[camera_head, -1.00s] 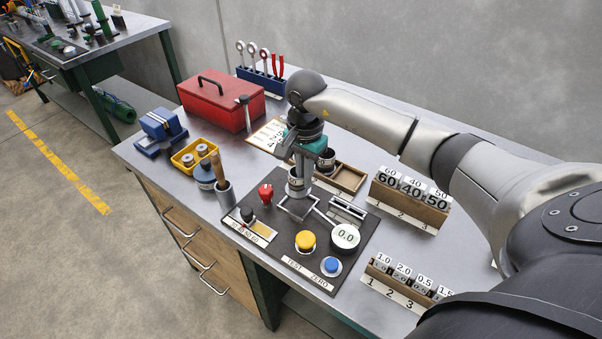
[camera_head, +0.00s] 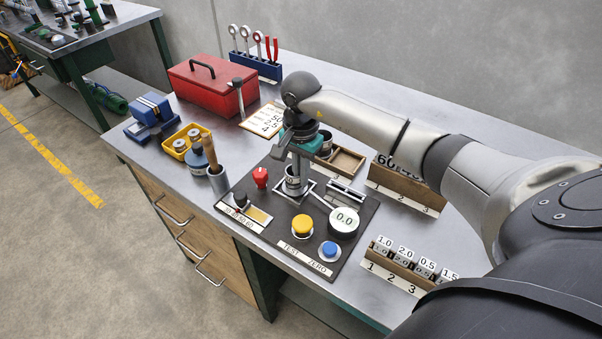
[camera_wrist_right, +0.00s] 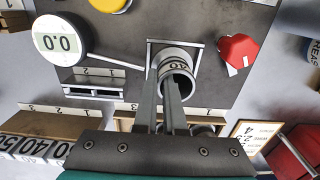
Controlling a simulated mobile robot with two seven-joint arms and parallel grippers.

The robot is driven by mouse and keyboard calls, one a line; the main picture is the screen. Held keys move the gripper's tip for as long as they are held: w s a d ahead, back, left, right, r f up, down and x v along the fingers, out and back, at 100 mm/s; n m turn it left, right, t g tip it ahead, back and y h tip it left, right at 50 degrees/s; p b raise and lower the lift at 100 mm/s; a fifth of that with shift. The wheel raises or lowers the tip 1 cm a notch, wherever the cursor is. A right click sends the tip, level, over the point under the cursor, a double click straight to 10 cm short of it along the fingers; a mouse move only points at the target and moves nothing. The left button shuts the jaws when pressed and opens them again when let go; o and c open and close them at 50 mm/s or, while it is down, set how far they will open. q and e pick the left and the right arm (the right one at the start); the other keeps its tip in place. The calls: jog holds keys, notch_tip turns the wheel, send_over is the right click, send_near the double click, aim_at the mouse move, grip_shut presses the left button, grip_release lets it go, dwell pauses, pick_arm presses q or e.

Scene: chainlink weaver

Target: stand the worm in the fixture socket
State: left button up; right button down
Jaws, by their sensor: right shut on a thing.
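The worm (camera_head: 292,185) is a short metal cylinder with a dark-numbered band. It stands roughly upright within the square metal frame of the fixture socket (camera_head: 309,184). My right gripper (camera_head: 297,168) is shut on its upper part from above. In the right wrist view the worm (camera_wrist_right: 176,66) has a hollow end toward the camera, between the fingertips (camera_wrist_right: 173,92), and the socket frame (camera_wrist_right: 152,50) surrounds it. I cannot tell whether its base is fully seated. My left gripper is not in view.
The dark fixture board (camera_head: 262,205) carries a red knob (camera_head: 260,178), yellow button (camera_head: 303,226), blue button (camera_head: 329,249) and round 0.0 gauge (camera_head: 344,220). A wooden tray (camera_head: 346,161) and numbered racks stand right. A red toolbox (camera_head: 213,87) stands behind left.

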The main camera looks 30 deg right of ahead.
jog(key=c, duration=0.9)
grip_release()
notch_tip(320, 180, up, 15)
jog(key=shift+r+p, duration=0.15)
jog(key=shift+p, duration=0.3)
